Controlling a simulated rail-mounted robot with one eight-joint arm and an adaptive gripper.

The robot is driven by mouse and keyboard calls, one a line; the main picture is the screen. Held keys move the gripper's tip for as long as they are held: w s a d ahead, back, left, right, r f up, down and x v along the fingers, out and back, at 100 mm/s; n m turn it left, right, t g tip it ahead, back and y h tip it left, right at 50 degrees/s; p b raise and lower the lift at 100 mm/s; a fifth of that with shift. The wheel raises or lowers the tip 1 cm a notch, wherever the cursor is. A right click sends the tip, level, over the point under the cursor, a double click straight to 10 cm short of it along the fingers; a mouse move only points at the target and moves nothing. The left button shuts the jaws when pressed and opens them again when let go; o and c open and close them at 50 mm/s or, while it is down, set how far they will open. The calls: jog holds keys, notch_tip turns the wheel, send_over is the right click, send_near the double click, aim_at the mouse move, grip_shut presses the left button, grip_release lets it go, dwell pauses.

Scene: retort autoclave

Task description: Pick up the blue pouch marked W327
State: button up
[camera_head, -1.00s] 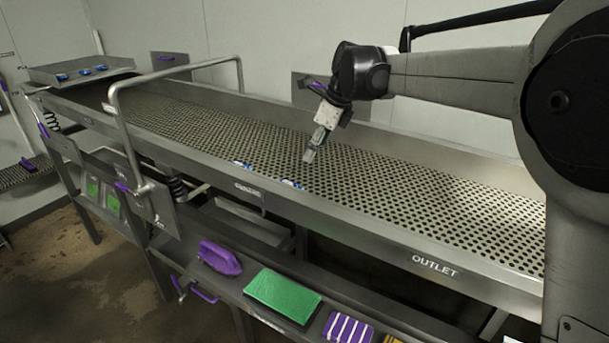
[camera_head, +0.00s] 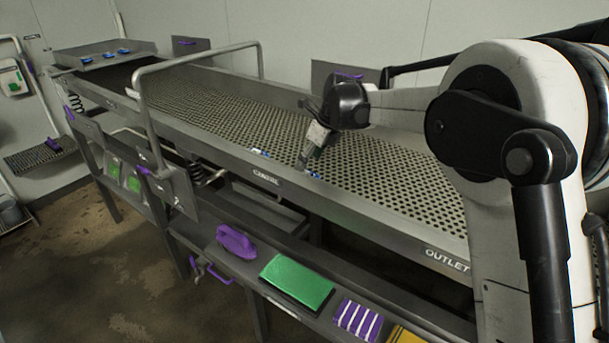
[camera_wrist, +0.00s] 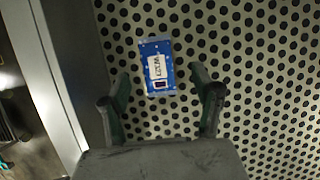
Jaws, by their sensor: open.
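The blue pouch (camera_wrist: 157,66) lies flat on the perforated conveyor bed, and its white label appears to read W327 in the wrist view. My gripper (camera_wrist: 160,95) is open and empty, with one finger to each side just short of the pouch. The pouch is ahead of the fingertips and between their lines; I cannot tell the height gap. In the head view my gripper (camera_head: 301,167) points down at the near edge of the bed, and a bit of blue shows beside its tip (camera_head: 314,174).
Another blue item (camera_head: 260,153) lies left along the near rail. Blue pouches (camera_head: 88,58) rest on the far tray. The raised metal rail (camera_wrist: 47,70) runs left of the pouch. A metal hoop (camera_head: 138,100) stands over the bed. The bed to the right is clear.

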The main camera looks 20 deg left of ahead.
jog(key=shift+s+p+x, duration=0.15)
jog(key=shift+p+x, duration=0.25)
jog(key=shift+x, duration=0.85)
jog(key=shift+s+p+x, duration=0.1)
jog(key=shift+p+x, duration=0.25)
jog(key=shift+x, duration=0.95)
jog(key=shift+a, duration=0.1)
jog(key=c, duration=1.2)
jog(key=shift+c, duration=0.2)
jog(key=shift+r, duration=0.15)
